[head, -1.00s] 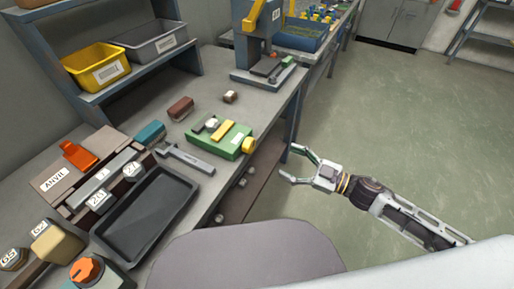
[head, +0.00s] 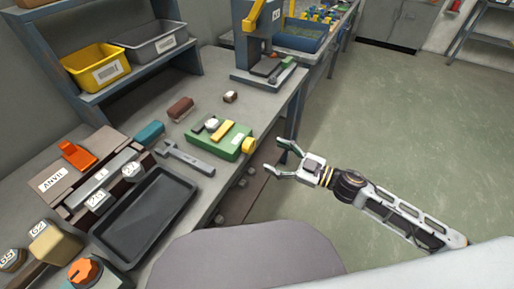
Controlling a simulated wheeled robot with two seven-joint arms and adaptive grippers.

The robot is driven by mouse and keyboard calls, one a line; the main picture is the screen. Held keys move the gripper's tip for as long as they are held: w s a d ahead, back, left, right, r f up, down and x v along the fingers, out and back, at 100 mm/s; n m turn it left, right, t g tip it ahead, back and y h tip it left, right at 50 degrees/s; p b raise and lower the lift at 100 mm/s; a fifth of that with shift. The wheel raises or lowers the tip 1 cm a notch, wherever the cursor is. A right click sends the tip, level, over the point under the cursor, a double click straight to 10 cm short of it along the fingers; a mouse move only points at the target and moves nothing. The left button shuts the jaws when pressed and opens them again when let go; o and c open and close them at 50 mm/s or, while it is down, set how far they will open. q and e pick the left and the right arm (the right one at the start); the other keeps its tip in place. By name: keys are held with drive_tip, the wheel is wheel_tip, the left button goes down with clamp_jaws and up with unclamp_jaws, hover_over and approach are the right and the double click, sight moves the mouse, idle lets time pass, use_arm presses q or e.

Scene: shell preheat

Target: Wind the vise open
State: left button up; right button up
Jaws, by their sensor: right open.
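The green vise (head: 228,143) sits on the bench near its right edge. A yellow bar (head: 223,130) lies along its top, with a white round piece beside the bar. A yellow knob (head: 248,146) sticks out at its right end, over the bench edge. My right gripper (head: 276,158) is open and empty, just off the bench edge. Its fingers point left toward the knob, with a small gap between them and it. My left gripper is not in view.
A grey wrench-like tool (head: 186,158) and a black tray (head: 113,238) lie left of the vise. A brown block (head: 181,108) and a blue-grey press (head: 245,50) stand behind. A grey rounded seat (head: 245,255) is in front. The floor at right is clear.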

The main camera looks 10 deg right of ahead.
sight(252, 147)
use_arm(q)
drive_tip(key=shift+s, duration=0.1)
use_arm(e)
drive_tip(key=shift+x, duration=2.45)
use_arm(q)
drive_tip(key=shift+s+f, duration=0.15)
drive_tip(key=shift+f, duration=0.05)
use_arm(e)
drive_tip(key=shift+x, duration=0.85)
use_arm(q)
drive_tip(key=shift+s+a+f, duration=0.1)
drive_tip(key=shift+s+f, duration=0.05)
use_arm(e)
drive_tip(key=shift+w+a, duration=0.15)
drive_tip(key=shift+a, duration=0.05)
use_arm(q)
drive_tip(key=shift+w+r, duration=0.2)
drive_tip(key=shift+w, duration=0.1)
use_arm(e)
drive_tip(key=c, duration=1)
